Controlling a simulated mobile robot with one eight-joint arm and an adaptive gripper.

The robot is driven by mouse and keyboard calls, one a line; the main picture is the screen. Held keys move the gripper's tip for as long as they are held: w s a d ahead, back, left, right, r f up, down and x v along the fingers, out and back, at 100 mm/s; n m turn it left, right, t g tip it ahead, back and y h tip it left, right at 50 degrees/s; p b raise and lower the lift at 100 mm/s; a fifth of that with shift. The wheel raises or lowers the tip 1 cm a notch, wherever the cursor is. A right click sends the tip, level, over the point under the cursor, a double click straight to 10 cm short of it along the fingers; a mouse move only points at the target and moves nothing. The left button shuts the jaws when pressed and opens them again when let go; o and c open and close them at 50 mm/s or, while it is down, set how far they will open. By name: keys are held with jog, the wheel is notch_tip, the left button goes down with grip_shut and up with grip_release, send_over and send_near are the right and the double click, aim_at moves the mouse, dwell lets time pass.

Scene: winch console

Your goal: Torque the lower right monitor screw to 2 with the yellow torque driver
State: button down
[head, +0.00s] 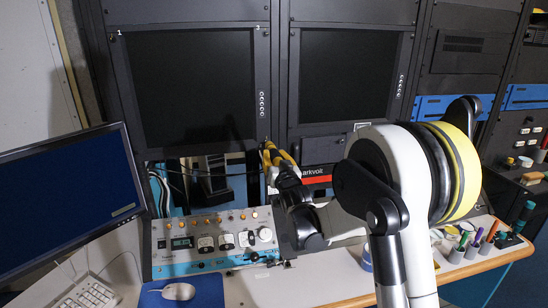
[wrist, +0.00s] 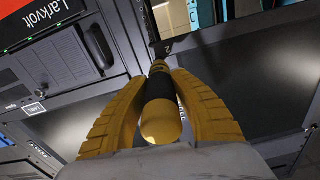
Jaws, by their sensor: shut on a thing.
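My gripper (wrist: 161,82) has yellow ribbed fingers closed around the yellow torque driver (wrist: 160,122), which has a black band round its middle. The driver's far end points at the dark monitor frame, close to a small label "2" (wrist: 167,48). The screw there is hidden, and I cannot tell whether the tip touches it. In the head view my gripper (head: 278,160) is at the lower right corner of the left rack monitor (head: 190,85). Its fingers and the driver overlap there. A label "1" (head: 119,33) marks that monitor's upper left corner.
A second rack monitor (head: 345,75) stands to the right. Below is a control panel (head: 212,243) with knobs and switches. A desk monitor (head: 70,195), keyboard (head: 88,293) and mouse (head: 179,291) are at the left. Several markers stand at the desk's right.

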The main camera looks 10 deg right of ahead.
jog(key=shift+s, duration=0.1)
dwell(0.7)
jog(key=shift+s+b, duration=0.65)
jog(key=shift+s, duration=2.7)
